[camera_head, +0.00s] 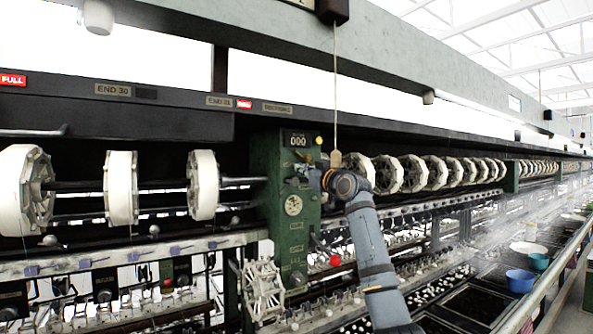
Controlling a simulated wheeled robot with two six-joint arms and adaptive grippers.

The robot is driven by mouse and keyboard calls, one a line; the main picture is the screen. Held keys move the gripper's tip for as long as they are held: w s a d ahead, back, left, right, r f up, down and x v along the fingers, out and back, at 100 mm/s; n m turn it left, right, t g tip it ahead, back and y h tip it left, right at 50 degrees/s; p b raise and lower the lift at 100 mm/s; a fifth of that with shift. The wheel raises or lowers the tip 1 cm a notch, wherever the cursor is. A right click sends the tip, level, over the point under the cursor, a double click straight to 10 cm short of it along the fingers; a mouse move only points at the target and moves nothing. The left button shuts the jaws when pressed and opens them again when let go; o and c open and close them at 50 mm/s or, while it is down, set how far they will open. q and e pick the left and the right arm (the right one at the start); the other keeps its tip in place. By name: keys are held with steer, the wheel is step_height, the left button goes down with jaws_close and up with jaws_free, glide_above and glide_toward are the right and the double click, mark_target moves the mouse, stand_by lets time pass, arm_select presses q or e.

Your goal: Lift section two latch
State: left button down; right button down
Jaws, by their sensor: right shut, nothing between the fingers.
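My right gripper (300,173) is shut and empty at the upper front of the green control post (274,190), below its "000" counter (298,140). My right arm comes up from the bottom to reach it. I cannot make out the section two latch for sure; the gripper and wrist cover part of the post's right side. Whether the fingers touch the post is too small to tell. A sign plate (277,108) sits on the dark beam above, its lettering hard to read. My left gripper is not in view.
A wooden pull (336,158) hangs on a cord just above my right wrist. White reels (121,188) line the left, and more (412,173) run off right. A red knob (335,261) is low on the post's right. A blue basin (520,281) stands right.

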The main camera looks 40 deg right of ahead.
steer(key=b+v, duration=1.2)
steer(key=v, duration=0.4)
steer(key=shift+f, duration=0.4)
steer(key=c, duration=2)
jaws_free()
steer(key=shift+c, duration=0.2)
